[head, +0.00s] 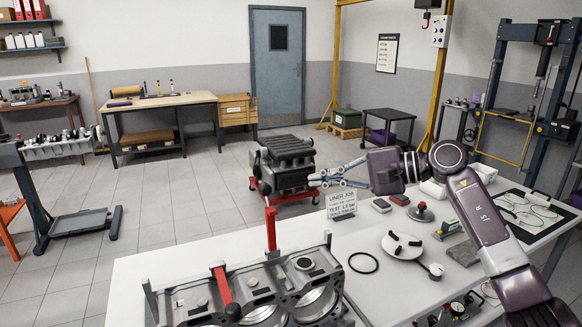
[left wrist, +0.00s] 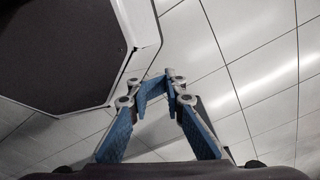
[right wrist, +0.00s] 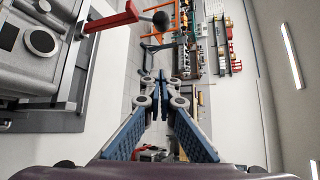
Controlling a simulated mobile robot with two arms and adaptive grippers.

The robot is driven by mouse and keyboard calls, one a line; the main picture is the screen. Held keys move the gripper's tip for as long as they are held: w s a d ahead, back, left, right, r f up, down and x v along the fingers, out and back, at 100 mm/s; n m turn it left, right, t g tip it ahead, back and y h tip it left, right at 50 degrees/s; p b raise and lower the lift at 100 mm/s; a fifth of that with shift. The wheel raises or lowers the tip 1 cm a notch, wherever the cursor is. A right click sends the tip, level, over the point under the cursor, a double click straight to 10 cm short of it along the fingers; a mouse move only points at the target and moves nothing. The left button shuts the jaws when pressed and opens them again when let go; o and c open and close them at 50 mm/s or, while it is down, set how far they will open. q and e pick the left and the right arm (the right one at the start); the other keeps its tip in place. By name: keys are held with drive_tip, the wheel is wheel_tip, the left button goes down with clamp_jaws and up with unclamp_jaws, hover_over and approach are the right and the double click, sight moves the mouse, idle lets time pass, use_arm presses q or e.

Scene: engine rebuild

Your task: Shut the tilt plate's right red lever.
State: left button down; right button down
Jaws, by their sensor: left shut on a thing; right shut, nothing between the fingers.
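The tilt plate (head: 146,292) carries an engine block with large round bores at the bottom of the head view. Its right red lever (head: 270,230) stands upright at the far edge. The left red lever (head: 222,285) slants toward me and ends in a dark knob. My right gripper (head: 316,181) is shut and empty, apart from both levers. In the right wrist view its fingers (right wrist: 161,88) meet, and a red lever (right wrist: 112,20) with a black knob shows beyond them; I cannot tell which. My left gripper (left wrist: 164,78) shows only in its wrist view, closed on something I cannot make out.
On the white table lie a black ring (head: 363,263), a round white plate (head: 402,246) and a sign (head: 341,204). A dark engine (head: 286,165) on a red stand is behind the table. A dark panel (left wrist: 65,45) is near my left gripper.

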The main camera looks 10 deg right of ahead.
sight(269, 221)
use_arm(q)
drive_tip(key=shift+s+a+r, duration=0.1)
drive_tip(key=shift+s+r, duration=0.2)
drive_tip(key=shift+s, duration=0.15)
use_arm(e)
drive_tip(key=shift+a, duration=0.2)
drive_tip(key=shift+f, duration=0.1)
